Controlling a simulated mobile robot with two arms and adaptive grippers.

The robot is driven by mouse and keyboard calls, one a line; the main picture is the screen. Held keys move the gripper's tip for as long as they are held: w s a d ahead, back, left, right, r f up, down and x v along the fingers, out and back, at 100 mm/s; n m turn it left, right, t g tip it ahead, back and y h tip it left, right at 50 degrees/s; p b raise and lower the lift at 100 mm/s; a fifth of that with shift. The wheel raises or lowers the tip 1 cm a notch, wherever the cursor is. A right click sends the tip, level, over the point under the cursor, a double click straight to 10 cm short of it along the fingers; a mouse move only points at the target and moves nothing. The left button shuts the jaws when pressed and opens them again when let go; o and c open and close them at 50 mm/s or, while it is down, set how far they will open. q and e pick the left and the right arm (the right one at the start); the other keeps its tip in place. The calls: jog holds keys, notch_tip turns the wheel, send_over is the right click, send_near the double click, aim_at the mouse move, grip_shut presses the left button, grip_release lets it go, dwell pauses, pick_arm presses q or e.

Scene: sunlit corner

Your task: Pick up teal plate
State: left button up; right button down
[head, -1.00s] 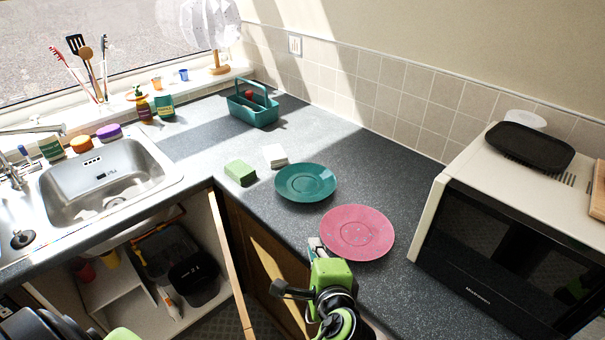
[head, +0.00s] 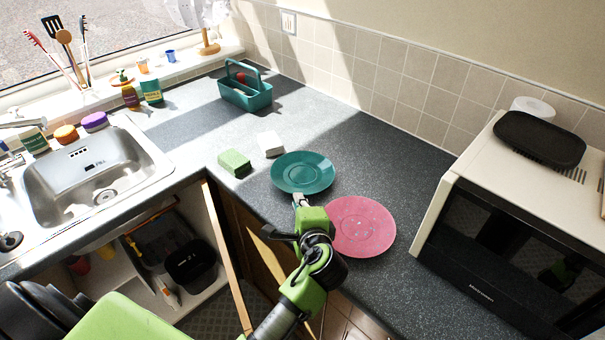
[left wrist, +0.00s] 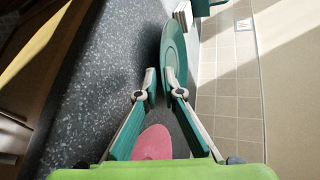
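The teal plate (head: 303,172) lies on the dark countertop in the head view. It shows steeply foreshortened in the left wrist view (left wrist: 173,48). My left gripper (head: 300,201) is at the plate's near edge. In the left wrist view its fingers (left wrist: 160,78) stand apart, and the right finger overlaps the plate's near end. The plate's rim is close to the gap between the tips; I cannot tell whether they touch it. My right gripper is not in view.
A pink plate (head: 362,227) lies just right of my left gripper. A green sponge (head: 234,162) and a white block (head: 270,144) lie left of the teal plate. A teal caddy (head: 246,92) stands behind. A microwave (head: 505,240) is at right, and a sink (head: 95,175) at left.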

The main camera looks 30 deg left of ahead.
aim_at(294, 187)
pick_arm(q)
jog(key=p+x, duration=0.1)
jog(key=x, duration=0.3)
jog(key=shift+w+f, duration=0.15)
jog(key=shift+d, duration=0.1)
grip_shut()
jog(key=shift+r, duration=0.25)
